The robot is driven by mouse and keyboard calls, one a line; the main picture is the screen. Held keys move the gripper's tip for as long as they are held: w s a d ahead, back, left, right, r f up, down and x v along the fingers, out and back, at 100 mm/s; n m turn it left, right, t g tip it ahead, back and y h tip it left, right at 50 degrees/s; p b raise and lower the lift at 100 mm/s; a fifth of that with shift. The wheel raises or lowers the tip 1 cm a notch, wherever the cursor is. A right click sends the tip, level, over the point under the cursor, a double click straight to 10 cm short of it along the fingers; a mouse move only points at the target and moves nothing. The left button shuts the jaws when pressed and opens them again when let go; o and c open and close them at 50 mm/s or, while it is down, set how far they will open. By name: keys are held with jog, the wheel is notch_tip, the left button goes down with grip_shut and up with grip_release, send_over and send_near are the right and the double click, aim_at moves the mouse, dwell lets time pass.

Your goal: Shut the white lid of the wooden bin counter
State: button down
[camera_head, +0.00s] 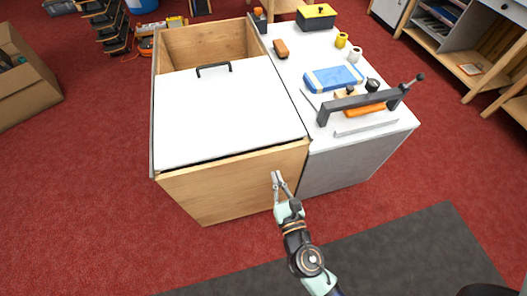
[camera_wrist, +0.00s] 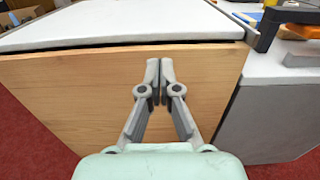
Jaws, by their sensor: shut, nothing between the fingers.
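The wooden bin counter (camera_head: 225,185) stands left of centre in the head view. Its white lid (camera_head: 225,110) covers the front and middle of the top, with a black bar handle (camera_head: 213,68) near its far edge. Behind that edge the bin is open and its wooden inside (camera_head: 205,43) shows. A dark gap runs under the lid's near edge. In the wrist view the lid (camera_wrist: 110,22) is seen edge-on above the front panel (camera_wrist: 75,85). My gripper (camera_head: 277,176) is shut and empty before the front panel's right part, below the lid; its fingertips (camera_wrist: 160,72) point at the panel. Contact is unclear.
A white-topped bench (camera_head: 350,150) adjoins the bin on the right. It carries a dark metal clamp frame (camera_head: 360,103), a blue pack (camera_head: 333,79) and a yellow-black toolbox (camera_head: 316,17). A cardboard box (camera_head: 25,85) stands at left. Red floor lies clear left of the bin.

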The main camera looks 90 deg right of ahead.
aim_at(264, 144)
jog(key=x, duration=1)
jog(key=shift+d+p, duration=0.1)
jog(key=shift+p, duration=0.25)
